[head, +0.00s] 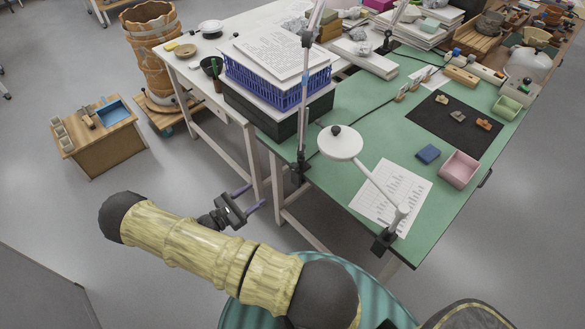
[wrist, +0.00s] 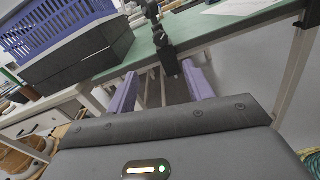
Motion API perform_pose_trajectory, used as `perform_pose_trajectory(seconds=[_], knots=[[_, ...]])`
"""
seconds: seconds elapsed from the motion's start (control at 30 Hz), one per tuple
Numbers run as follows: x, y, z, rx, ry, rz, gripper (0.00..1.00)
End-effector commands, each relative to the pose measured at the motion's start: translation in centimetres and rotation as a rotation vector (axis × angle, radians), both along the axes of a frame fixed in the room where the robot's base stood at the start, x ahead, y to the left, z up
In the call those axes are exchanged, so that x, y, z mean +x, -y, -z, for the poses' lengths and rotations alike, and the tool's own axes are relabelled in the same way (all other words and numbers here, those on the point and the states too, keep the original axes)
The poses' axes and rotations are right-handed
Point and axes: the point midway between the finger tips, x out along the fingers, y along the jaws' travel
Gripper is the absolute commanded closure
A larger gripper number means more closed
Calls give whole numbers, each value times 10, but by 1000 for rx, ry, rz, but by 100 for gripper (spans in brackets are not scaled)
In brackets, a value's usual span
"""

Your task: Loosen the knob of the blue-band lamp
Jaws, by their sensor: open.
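A lamp with a pale upright pole (head: 304,110) is clamped to the near left edge of the green table. A bluish band seems to show on its pole, though the blue crate is close by in the picture. Its dark clamp (head: 298,174) also shows in the wrist view (wrist: 156,28), with a dark knob (wrist: 169,62) hanging below the table edge. My gripper (head: 257,195) is open and empty, left of the clamp. In the wrist view its purple fingers (wrist: 160,86) point at the knob, which lies ahead between them; contact is not visible.
A second lamp with a white round head (head: 340,146) is clamped at the table's near corner (head: 384,242). A blue crate (head: 262,84) with papers stands on a dark box behind the pole. White table legs (head: 290,215) stand near my gripper.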

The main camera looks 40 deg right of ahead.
Motion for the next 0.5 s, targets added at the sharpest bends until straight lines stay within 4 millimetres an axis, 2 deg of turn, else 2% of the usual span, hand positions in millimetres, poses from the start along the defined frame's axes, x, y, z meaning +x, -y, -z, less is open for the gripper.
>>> perform_pose_trajectory(seconds=[0.23, 0.5], knots=[[0, 15, -2, 0, 0, 5, 48], [1, 59, -2, 1, -2, 6, 48]])
